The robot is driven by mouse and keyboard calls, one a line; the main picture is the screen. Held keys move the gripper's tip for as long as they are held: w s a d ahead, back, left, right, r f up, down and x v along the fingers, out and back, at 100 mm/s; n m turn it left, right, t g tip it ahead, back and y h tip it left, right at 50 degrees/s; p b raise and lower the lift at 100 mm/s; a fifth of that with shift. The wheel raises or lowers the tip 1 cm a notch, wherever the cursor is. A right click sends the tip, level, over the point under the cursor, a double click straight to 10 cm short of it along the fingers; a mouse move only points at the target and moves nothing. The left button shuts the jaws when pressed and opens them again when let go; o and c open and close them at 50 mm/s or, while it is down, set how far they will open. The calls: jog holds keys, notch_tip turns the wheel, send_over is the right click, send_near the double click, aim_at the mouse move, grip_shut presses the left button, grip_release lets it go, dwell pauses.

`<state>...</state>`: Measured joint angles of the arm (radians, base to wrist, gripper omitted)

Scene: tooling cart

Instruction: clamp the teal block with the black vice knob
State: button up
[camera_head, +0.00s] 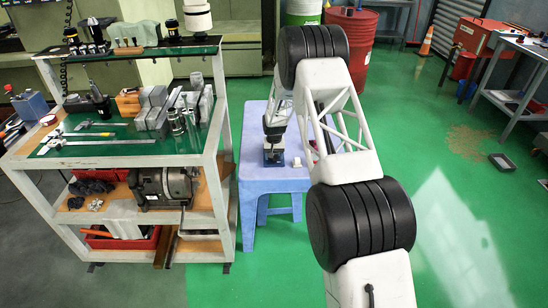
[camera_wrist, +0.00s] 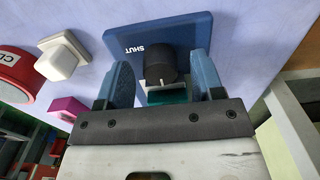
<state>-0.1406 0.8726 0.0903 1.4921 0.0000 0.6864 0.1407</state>
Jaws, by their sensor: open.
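The vice has a dark blue base plate (camera_wrist: 190,32) marked "SHUT" and a black knob (camera_wrist: 160,66) with a pale pointer line. A teal block (camera_wrist: 166,97) shows just below the knob, partly hidden by the knob and my gripper's body. My gripper (camera_wrist: 160,62) is open, with one blue finger on each side of the knob and a visible gap on both sides. In the head view my gripper (camera_head: 273,138) is small and points down over the blue vice base (camera_head: 273,162) on the light blue table (camera_head: 252,181); the knob and block are not clear there.
In the head view a loaded tool cart (camera_head: 212,160) stands close to the table's left side. Red drum (camera_head: 357,38) stands behind.

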jog(key=shift+f, duration=0.35)
jog(key=c, duration=0.9)
jog(key=shift+m, duration=0.7)
jog(key=o, duration=0.9)
